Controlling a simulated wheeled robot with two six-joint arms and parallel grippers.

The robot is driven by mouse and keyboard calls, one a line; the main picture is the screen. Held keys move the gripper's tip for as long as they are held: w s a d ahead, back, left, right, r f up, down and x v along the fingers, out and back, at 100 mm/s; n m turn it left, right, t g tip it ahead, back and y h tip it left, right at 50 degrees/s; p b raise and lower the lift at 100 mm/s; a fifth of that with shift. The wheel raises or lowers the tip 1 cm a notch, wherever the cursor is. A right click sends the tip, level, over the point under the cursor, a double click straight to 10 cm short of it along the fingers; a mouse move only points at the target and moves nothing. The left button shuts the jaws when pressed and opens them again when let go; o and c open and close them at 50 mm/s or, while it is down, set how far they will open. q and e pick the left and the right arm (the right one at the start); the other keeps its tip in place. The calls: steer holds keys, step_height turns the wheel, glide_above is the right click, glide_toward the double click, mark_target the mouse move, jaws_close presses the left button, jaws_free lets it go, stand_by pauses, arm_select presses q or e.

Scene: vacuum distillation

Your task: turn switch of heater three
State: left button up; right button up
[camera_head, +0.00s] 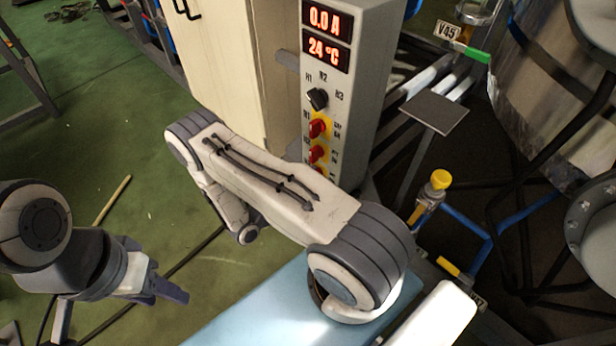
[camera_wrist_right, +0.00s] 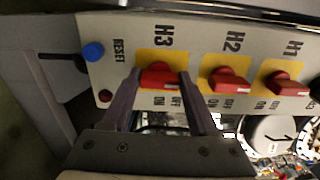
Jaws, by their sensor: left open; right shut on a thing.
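The red switch of heater three (camera_wrist_right: 160,77) sits on a yellow plate marked H3, with ON and OFF lettering, in the right wrist view. My right gripper (camera_wrist_right: 157,92) has a finger on each side of this switch and is shut on it. In the head view my right arm hides this gripper and the lower part of the control panel (camera_head: 372,60). My left gripper (camera_head: 165,290) is open and empty at the lower left, away from the panel.
Red switches H2 (camera_wrist_right: 230,78) and H1 (camera_wrist_right: 286,84) sit beside H3. A blue reset button (camera_wrist_right: 93,52) is on its other side. The panel displays (camera_head: 326,36) read 0.0 A and 24 °C. A black selector knob (camera_head: 318,98) is below them. Green floor (camera_head: 90,110) is open at left.

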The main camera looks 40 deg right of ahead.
steer(key=shift+n, duration=0.3)
steer(key=o, duration=1.4)
steer(key=a, duration=0.7)
steer(key=s+a+p, duration=0.1)
steer(key=a, duration=0.2)
steer(key=shift+a, duration=0.3)
